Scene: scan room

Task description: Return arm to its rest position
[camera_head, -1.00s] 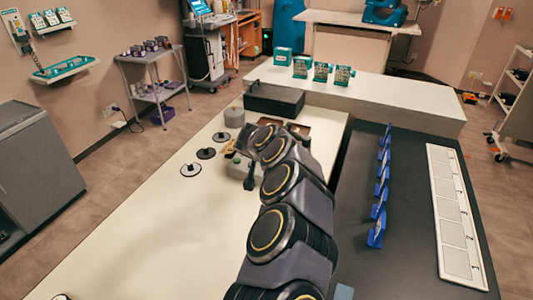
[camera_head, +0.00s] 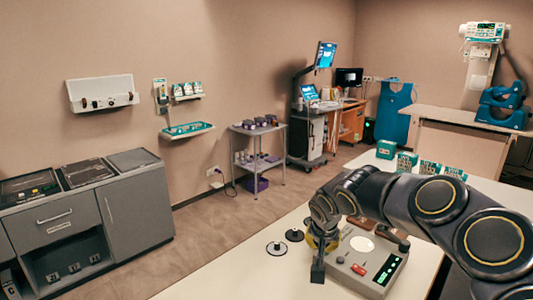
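My arm reaches in from the right edge and bends down over the pale table (camera_head: 235,275). A yellowish piece (camera_head: 311,240) shows partly behind the gripper. My arm hides part of the table behind it.
Several green-and-white boxes (camera_head: 406,162) stand on the table behind my arm. A grey cabinet (camera_head: 85,225) and a small cart (camera_head: 258,160) stand left, with open floor between.

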